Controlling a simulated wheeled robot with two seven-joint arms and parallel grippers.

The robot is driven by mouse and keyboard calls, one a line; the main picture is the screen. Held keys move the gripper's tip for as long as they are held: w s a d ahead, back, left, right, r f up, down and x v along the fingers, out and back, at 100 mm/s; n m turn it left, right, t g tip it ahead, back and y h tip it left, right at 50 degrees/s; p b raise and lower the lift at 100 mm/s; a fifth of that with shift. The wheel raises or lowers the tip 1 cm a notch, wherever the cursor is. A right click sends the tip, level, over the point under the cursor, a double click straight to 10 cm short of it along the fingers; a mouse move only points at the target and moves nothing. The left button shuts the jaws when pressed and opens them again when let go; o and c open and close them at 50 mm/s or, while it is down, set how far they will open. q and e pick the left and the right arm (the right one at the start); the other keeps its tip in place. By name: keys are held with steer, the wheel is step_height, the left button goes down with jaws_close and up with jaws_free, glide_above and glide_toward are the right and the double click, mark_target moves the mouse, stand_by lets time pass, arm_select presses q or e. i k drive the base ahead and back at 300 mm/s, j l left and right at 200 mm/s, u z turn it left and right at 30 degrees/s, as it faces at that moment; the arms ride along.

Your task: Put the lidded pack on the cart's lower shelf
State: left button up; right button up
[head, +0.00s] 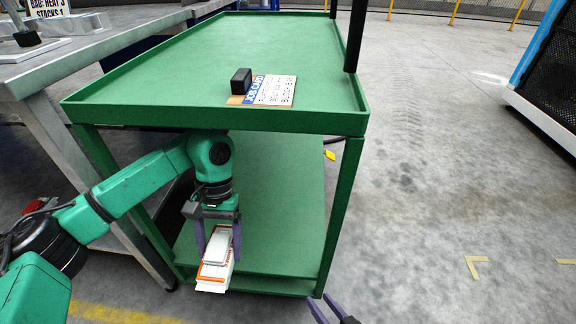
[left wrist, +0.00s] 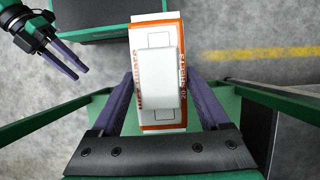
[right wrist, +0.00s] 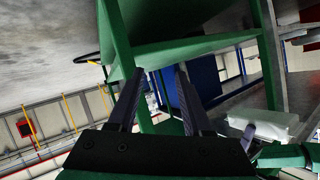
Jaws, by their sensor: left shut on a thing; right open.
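The lidded pack (head: 215,268) is white with orange trim and a smaller white raised part on top. My left gripper (head: 218,246) is shut on it, with one finger on each side; the left wrist view shows the pack (left wrist: 158,75) between the fingers. The pack is at the near end of the green cart's lower shelf (head: 275,205), under the top deck. Its near end reaches past the shelf's front edge in the head view. I cannot tell whether it touches the shelf. My right gripper (head: 320,298) is open and empty, in front of the cart's near right leg.
The cart's top deck (head: 200,75) carries a dark block (head: 241,81) and a job card (head: 270,90). Green legs (head: 341,215) bound the shelf opening. A grey metal table (head: 60,60) stands to the left.

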mark_target(286, 233)
steer(key=i+l, duration=0.15)
steer(key=l, duration=0.25)
steer(key=i+l+u, duration=0.1)
steer(key=l, duration=0.25)
steer(key=i+l+u, duration=0.1)
steer(key=l, duration=0.3)
steer(key=i+l, duration=0.2)
steer(key=l, duration=0.2)
steer(key=l+u, duration=0.35)
steer(key=i+l, duration=0.05)
